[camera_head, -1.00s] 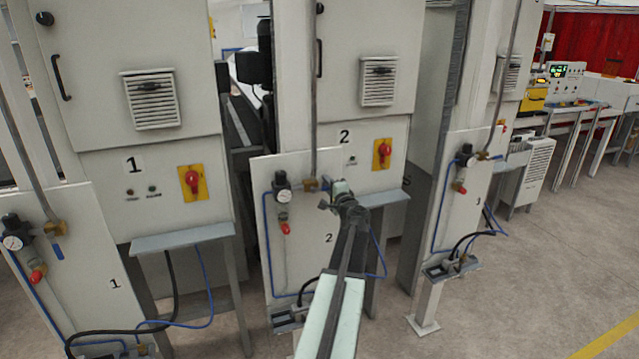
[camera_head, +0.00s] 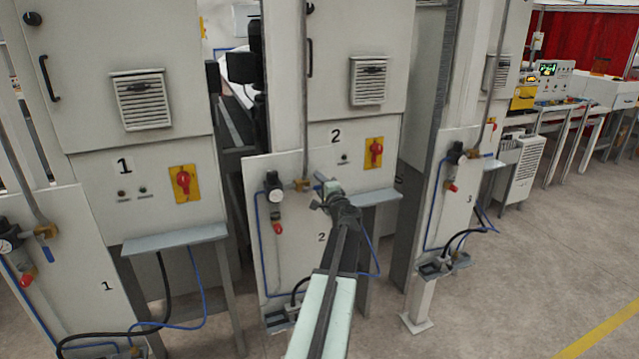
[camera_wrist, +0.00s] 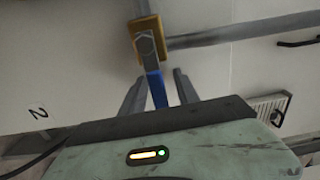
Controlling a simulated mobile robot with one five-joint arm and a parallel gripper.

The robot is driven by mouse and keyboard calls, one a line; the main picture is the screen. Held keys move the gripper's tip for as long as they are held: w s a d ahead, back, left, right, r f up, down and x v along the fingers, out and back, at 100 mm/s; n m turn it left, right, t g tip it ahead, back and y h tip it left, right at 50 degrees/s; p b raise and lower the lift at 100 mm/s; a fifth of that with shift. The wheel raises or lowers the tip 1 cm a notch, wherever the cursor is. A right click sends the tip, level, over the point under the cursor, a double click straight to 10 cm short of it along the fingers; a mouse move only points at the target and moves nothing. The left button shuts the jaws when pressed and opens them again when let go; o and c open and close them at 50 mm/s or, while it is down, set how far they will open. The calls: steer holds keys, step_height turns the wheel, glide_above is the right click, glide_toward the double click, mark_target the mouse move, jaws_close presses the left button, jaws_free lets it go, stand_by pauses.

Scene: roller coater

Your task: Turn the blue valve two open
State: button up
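The valve of panel 2 has a brass body (camera_head: 301,185), also in the wrist view (camera_wrist: 147,40), on a vertical grey pipe. Its blue handle (camera_wrist: 156,90) sticks out sideways from the body, across the pipe's line. In the head view the handle is mostly hidden by my gripper (camera_head: 326,188), which is just right of the brass body. In the wrist view my gripper (camera_wrist: 160,92) is open, one finger on each side of the blue handle. Gaps show between the handle and both fingers, though I cannot tell the depth.
A round gauge (camera_head: 273,180) and red knob (camera_head: 278,229) sit left of the valve. Panel 1 (camera_head: 85,265) has a similar valve with its blue handle down. Panel 3 (camera_head: 462,200) stands right. A grey shelf (camera_head: 378,197) juts out close right of my gripper. Floor at right is clear.

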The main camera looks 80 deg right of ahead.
steer(key=v, duration=0.7)
steer(key=shift+s, duration=0.2)
steer(key=shift+a, duration=0.1)
